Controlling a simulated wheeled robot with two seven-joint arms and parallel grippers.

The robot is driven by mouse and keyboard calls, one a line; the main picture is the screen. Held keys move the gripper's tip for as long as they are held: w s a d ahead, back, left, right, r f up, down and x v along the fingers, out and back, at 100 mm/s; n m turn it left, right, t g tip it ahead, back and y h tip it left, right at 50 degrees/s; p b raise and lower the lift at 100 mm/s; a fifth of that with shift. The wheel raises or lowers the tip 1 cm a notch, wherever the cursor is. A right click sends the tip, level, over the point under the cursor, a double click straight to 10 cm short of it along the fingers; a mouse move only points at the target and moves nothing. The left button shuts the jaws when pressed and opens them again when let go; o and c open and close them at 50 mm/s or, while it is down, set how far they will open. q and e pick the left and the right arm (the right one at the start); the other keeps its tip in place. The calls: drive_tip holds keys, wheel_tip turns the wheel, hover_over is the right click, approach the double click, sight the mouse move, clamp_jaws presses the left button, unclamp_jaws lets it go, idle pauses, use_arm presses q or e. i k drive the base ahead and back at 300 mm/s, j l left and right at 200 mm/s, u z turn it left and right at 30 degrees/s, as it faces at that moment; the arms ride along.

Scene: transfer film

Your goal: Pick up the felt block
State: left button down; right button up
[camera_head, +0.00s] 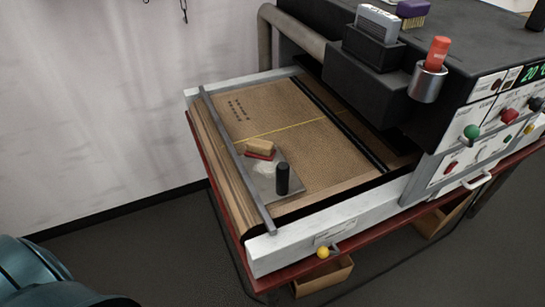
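The felt block (259,147) looks like a small block with a tan top and a red lower layer. It sits on the brown belt bed of the machine, at the far edge of a grey plate (293,164); I cannot tell if it rests partly on the plate. Neither gripper is in view. A teal rounded part of my own body shows at the bottom left, far from the block.
A black cylinder (282,179) stands on the plate near the block. A metal bar (237,160) runs along the bed's left side, and a black bar (338,122) along its right. The machine's dark housing (380,85) rises at right. Cardboard boxes (325,279) lie below.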

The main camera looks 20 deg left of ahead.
sight(260, 149)
drive_tip(key=i+l+u, duration=0.3)
drive_tip(key=l+u, duration=0.25)
drive_tip(key=l, duration=0.15)
drive_tip(key=i+l+u, duration=0.3)
drive_tip(key=l+u, duration=0.3)
drive_tip(key=l, duration=0.2)
